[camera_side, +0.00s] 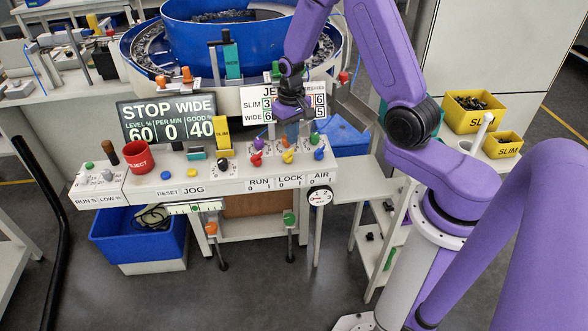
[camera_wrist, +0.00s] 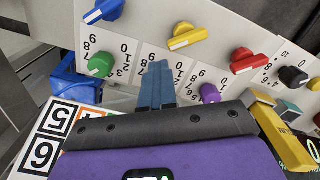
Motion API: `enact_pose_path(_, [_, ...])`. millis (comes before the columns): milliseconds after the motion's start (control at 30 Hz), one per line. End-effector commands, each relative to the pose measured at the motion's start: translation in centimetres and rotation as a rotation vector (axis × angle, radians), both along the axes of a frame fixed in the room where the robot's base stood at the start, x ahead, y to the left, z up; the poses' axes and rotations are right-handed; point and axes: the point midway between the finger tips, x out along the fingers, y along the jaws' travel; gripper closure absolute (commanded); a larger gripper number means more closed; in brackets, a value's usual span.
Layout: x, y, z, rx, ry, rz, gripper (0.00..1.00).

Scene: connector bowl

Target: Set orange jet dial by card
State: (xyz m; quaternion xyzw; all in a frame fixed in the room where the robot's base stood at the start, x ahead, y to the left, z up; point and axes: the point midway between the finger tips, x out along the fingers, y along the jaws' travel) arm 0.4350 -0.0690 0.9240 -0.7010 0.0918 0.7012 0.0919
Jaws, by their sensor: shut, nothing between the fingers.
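My gripper (camera_side: 291,138) is above the dial panel, fingers pointing down. Its blue fingers (camera_wrist: 154,84) are together with nothing seen between them. They cover the rear-row spot between the green dial (camera_wrist: 101,64) and the purple dial (camera_wrist: 209,93). A numbered scale shows around the fingers there. I cannot make out an orange dial in either view; my fingers hide that spot. The card (camera_side: 256,92) stands behind the panel, with SLIM and WIDE rows of numbers, partly hidden by my gripper. Its upside-down 5 and 6 show in the wrist view (camera_wrist: 52,135).
The front row has a red dial (camera_side: 256,159), a yellow dial (camera_side: 288,157) and a blue dial (camera_side: 319,154) close by. A black knob (camera_wrist: 293,77) and a yellow SLIM block (camera_side: 222,130) stand farther left in the side view. A blue bowl feeder (camera_side: 180,60) is behind.

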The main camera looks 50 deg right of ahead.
Motion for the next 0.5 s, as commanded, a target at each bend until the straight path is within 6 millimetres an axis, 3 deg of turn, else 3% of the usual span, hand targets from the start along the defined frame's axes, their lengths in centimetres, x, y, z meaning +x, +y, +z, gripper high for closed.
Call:
enact_pose_path(33, [0.1, -0.4, -1.0, -0.001, -0.005, -0.004, 1.0])
enact_pose_path(500, [-0.1, -1.4, -1.0, -0.003, -0.005, -0.01, 1.0])
